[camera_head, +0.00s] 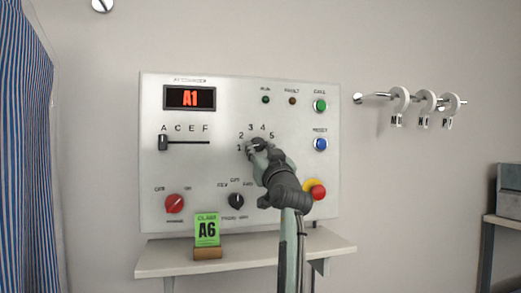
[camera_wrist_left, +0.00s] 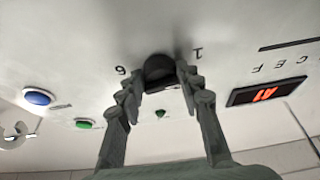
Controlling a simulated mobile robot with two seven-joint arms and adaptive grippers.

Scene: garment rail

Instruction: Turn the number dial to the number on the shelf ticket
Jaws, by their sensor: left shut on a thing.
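The number dial (camera_head: 258,144) is a dark knob on the white control panel, with the numbers 1 to 5 showing around it in the head view. My left gripper (camera_head: 257,150) is at the dial and covers much of it. In the left wrist view the fingers of my left gripper (camera_wrist_left: 160,80) are on both sides of the black dial (camera_wrist_left: 159,68), shut on it. The numbers 6 and 1 show beside it there. The green shelf ticket (camera_head: 207,229) reads "CLASS A6". The red display (camera_head: 190,98) reads "A1". My right gripper is not in view.
The letter slider (camera_head: 163,143) stands at A. A red knob (camera_head: 174,203), a black knob (camera_head: 236,201), and a red stop button (camera_head: 317,189) on yellow lie lower on the panel. The shelf (camera_head: 165,258) juts out below. Tagged rings (camera_head: 400,99) hang on a rail at right.

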